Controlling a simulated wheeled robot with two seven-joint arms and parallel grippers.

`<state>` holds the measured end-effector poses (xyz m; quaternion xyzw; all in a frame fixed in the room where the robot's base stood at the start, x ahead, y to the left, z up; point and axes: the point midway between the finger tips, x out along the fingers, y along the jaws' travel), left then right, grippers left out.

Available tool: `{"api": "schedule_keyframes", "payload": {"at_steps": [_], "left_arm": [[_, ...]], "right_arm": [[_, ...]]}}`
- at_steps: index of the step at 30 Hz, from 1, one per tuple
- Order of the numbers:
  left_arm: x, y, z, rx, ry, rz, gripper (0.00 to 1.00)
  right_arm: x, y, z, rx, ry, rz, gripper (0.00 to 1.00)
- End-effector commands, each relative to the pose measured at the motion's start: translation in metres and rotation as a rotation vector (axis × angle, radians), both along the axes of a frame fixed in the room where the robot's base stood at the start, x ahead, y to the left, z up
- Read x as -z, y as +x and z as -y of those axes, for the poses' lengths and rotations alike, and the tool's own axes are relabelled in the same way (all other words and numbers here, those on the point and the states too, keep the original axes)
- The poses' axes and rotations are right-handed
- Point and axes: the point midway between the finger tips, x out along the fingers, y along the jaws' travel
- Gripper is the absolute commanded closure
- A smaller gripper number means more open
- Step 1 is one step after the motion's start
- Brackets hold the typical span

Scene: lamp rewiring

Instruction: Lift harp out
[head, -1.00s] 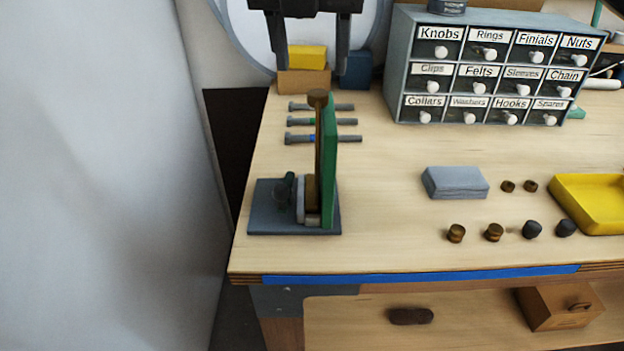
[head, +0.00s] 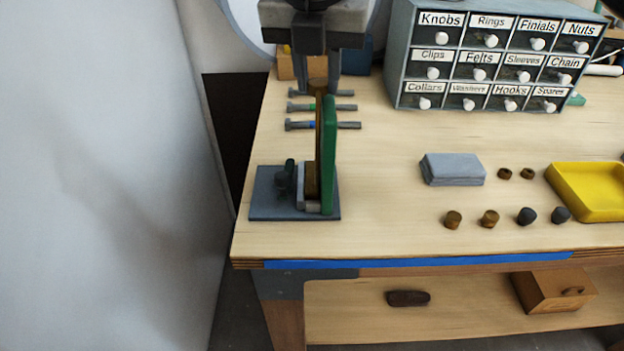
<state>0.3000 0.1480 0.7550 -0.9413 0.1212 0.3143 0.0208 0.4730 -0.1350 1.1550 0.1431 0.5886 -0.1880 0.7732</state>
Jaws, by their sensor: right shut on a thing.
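The harp (head: 319,140) is a thin, upright brown piece seen nearly edge-on, with a round brown knob at its top. It stands in a small blue-grey fixture (head: 265,197) at the left of the bench, close beside an upright green plate (head: 329,150). My right gripper (head: 317,84) comes down from the top, with one finger on each side of the harp's knob, and is shut on the harp's top. The harp's foot is partly hidden by the fixture's grey parts. My left gripper is not in view.
A labelled drawer cabinet (head: 398,60) stands at the back. A grey block (head: 455,170), small knobs (head: 489,219) and a yellow tray (head: 590,180) are to the right. The bench between fixture and block is clear.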

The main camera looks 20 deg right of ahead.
Motion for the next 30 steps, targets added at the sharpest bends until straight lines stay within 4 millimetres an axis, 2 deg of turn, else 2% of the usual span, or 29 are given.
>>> {"api": "schedule_keyframes", "payload": {"at_steps": [10, 23, 30], "left_arm": [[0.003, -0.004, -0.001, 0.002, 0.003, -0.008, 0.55], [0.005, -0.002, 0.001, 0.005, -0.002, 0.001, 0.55], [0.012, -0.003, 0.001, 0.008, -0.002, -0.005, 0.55]], "right_arm": [[-0.006, 0.001, -0.001, 0.0, 0.001, 0.004, 1.0], [-0.037, 0.001, -0.001, 0.0, 0.002, 0.005, 1.0], [-0.035, -0.018, -0.006, -0.003, 0.002, 0.003, 1.0]]}}
